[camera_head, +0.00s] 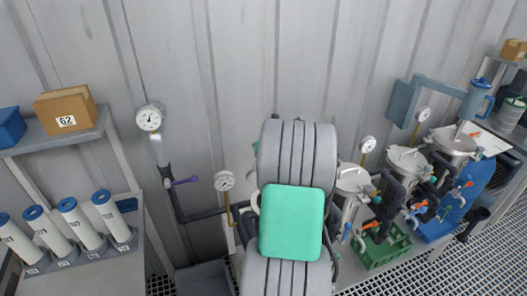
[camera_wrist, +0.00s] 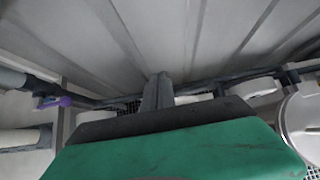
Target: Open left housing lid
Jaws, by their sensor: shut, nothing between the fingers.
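My gripper (camera_wrist: 158,92) shows in the wrist view as two grey fingers close together, shut and empty, beyond the green part of my arm. In the camera_head view my arm hides the gripper and much of the area at the centre. Three metal housings with round lids stand right of my arm: a near one (camera_head: 354,180), a middle one (camera_head: 407,158) and a far one (camera_head: 455,140). Whether another housing is behind my arm I cannot tell. In the wrist view a pale round lid (camera_wrist: 302,125) is cut off at the right edge, apart from the fingers.
A pipe with a purple handle (camera_head: 183,181) and gauges (camera_head: 149,118) (camera_head: 224,181) are left of my arm. A rack of white cartridges (camera_head: 87,228) stands at lower left, below a shelf with a cardboard box (camera_head: 66,108). A green crate (camera_head: 384,246) sits below the housings. A corrugated wall (camera_head: 240,60) closes the back.

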